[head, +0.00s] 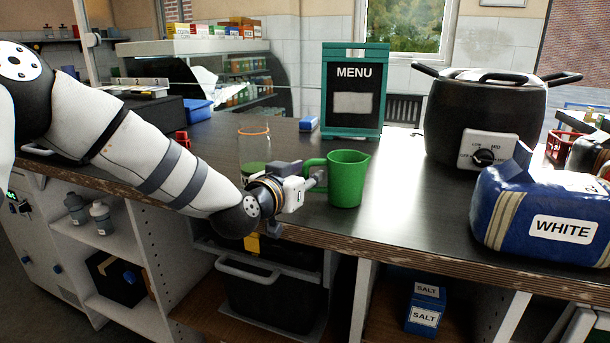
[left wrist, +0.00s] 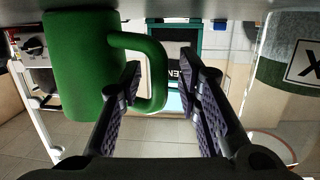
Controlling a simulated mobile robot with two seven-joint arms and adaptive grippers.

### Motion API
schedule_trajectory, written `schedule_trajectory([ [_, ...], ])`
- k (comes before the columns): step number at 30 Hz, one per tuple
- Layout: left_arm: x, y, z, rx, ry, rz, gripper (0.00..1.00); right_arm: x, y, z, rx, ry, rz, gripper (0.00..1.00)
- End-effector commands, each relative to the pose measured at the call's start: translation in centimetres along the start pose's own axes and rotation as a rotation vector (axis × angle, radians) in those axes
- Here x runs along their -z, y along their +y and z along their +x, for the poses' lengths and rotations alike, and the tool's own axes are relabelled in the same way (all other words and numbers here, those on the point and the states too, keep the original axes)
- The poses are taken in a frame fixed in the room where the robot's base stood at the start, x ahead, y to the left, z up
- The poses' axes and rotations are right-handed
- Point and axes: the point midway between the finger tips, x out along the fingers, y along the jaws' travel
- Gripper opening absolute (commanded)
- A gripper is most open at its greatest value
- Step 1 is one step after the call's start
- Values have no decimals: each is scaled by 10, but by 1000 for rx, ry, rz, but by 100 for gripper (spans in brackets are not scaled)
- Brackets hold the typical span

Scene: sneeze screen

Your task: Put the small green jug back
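The small green jug (head: 348,180) stands upright on the dark counter, its handle toward the left. My left gripper (head: 316,179) is at the jug's handle, low over the counter. In the left wrist view, the jug (left wrist: 78,70) fills the left side and appears upside down. The left gripper's fingers (left wrist: 165,80) are spread apart there. One finger shows at the handle's opening, and the handle's outer bar lies between the two fingers. I cannot tell whether either finger touches it. My right gripper is in neither view.
A clear glass (head: 254,150) with green at its base stands behind my left wrist. A menu stand (head: 352,60), a black cooker (head: 484,125) and a blue bag marked WHITE (head: 550,215) stand around the jug. The counter (head: 420,225) is bare in front of the cooker.

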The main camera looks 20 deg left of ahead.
Motion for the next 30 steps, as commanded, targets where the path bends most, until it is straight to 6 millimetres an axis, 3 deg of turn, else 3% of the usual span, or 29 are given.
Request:
schedule_trajectory([
  [8, 5, 0, -1, 0, 1, -1, 31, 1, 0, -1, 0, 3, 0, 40],
  [11, 8, 0, -18, -1, 4, 1, 31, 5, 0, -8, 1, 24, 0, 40],
  [21, 10, 0, -102, -1, 10, 0, 31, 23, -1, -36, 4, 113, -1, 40],
  [25, 6, 0, -117, 0, 4, -1, 31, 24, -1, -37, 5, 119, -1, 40],
  [30, 2, 0, -121, -1, -4, -1, 31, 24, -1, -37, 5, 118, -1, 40],
])
